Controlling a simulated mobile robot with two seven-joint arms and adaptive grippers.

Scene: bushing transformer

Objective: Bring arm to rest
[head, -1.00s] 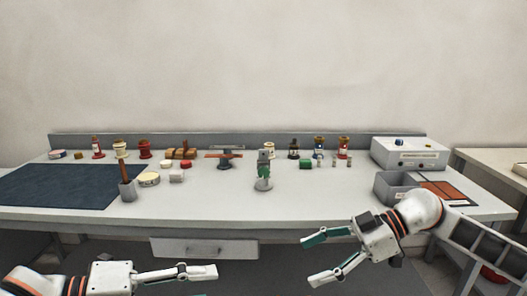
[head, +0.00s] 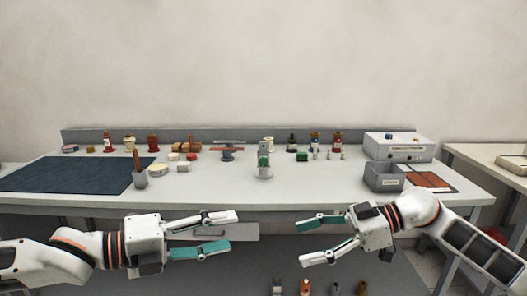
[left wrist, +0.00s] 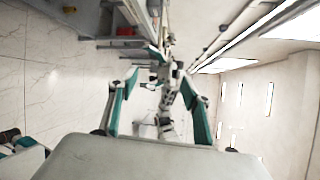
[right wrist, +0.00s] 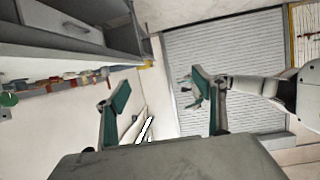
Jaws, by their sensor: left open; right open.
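My left gripper (head: 222,232) is in front of the bench's front edge, left of the middle in the head view, pointing right. Its fingers are apart with nothing between them; they also show spread in the left wrist view (left wrist: 165,85). My right gripper (head: 312,241) is in front of the bench, right of the middle, pointing left. Its fingers are apart and empty, also in the right wrist view (right wrist: 165,90). The two grippers face each other across a gap.
The workbench (head: 330,188) holds a dark blue mat (head: 75,176), a small green-and-grey device (head: 264,160), several bottles and spools, a grey bin (head: 384,178) and a white box (head: 398,148). A drawer (head: 240,232) is behind my left fingers. Several items show low below the bench.

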